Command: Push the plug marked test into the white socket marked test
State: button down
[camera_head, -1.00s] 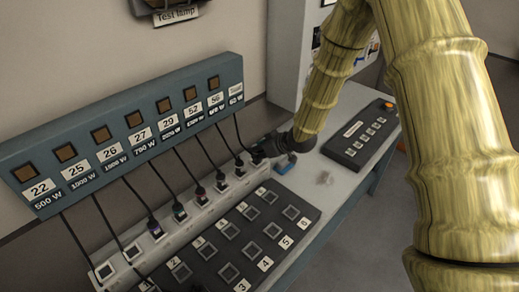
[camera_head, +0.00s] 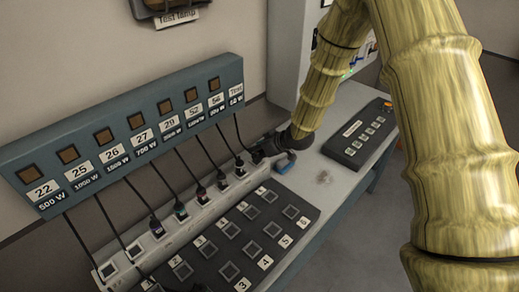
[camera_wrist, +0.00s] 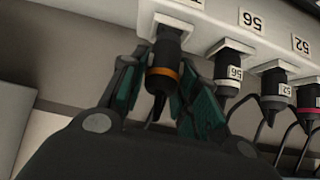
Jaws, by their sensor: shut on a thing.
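The test plug, a dark plug with an orange band (camera_wrist: 163,78), is held between the teal fingers of my gripper (camera_wrist: 162,88) in the wrist view. Its front end meets the white end socket (camera_wrist: 178,12), lined up with it; how deep it sits I cannot tell. Its own marking does not show. In the head view my gripper (camera_head: 272,146) is at the far end of the white socket strip (camera_head: 203,213), below the panel label Test (camera_head: 236,91). My gripper hides most of the plug there.
Plug 56 (camera_wrist: 228,75) and plug 52 (camera_wrist: 273,90) sit in neighbouring sockets, close beside my gripper. Cables hang from the blue-grey panel (camera_head: 120,125).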

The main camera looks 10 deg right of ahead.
jog(key=shift+g+h+p, duration=0.7)
jog(key=shift+g+p, duration=0.3)
jog(key=shift+p, duration=2.25)
dwell(1.2)
jog(key=shift+w+a, duration=0.55)
jog(key=shift+w, duration=0.3)
dwell(1.4)
jog(key=shift+f, duration=0.5)
dwell(0.8)
